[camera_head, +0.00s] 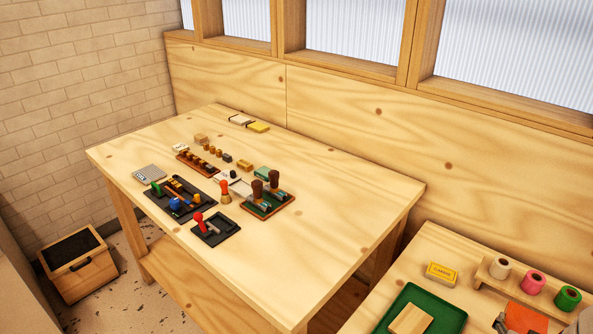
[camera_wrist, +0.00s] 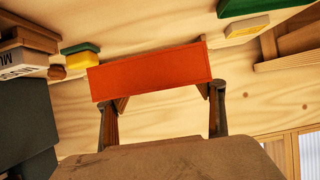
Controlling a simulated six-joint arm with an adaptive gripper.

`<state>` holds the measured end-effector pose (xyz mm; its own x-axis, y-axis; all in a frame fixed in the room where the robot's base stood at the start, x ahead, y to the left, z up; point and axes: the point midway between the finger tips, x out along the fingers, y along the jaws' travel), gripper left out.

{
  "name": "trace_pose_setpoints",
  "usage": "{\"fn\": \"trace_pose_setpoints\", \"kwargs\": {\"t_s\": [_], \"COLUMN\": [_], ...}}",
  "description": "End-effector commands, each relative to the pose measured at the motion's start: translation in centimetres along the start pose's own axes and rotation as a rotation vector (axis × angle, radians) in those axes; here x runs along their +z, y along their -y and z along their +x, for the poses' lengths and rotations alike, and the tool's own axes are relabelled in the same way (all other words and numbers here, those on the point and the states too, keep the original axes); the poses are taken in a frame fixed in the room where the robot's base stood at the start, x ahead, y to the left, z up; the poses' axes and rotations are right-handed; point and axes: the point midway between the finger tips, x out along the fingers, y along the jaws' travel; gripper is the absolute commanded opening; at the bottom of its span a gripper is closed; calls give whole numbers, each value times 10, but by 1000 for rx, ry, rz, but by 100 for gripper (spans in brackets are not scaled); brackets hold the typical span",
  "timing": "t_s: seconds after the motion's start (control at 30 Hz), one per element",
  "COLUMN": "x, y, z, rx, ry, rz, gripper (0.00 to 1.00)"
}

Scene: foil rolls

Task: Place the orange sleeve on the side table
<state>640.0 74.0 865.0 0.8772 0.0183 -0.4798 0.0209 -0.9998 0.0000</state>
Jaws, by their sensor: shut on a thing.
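The orange sleeve (camera_wrist: 150,72) is a flat-looking orange band held across my gripper (camera_wrist: 162,92) in the wrist view. The gripper's two fingers are shut on it, one toward each end. In the head view the orange sleeve (camera_head: 523,318) shows at the bottom right, in front of the lower-right table (camera_head: 418,268), partly cut off by the frame edge. A grey finger shows beside it. I cannot tell its height above the wood or whether it touches anything. Which table is the side table is not marked.
The lower-right table bears a green tray (camera_head: 440,320) with a wooden block, a yellow box (camera_head: 441,273) and a wooden rack (camera_head: 483,271) with white, pink and green rolls. The large table (camera_head: 330,240) has tools clustered left of centre and bare wood at its right and front.

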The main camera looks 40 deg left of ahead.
Motion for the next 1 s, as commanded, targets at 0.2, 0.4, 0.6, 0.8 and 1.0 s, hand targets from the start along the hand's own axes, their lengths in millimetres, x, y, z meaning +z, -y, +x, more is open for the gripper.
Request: {"fn": "trace_pose_setpoints", "kwargs": {"t_s": [0.2, 0.4, 0.6, 0.8, 1.0], "x": [-4, -18, -30, -38, -44], "y": [44, 106, 172, 237, 301], "z": [-6, -14, -27, -45, -69], "rx": [-61, -153, -261, -371, -482], "ry": [-4, -5, -5, -4, -4], "rz": [-33, -82, -141, -203, -263], "gripper": [45, 45, 45, 45, 45]}}
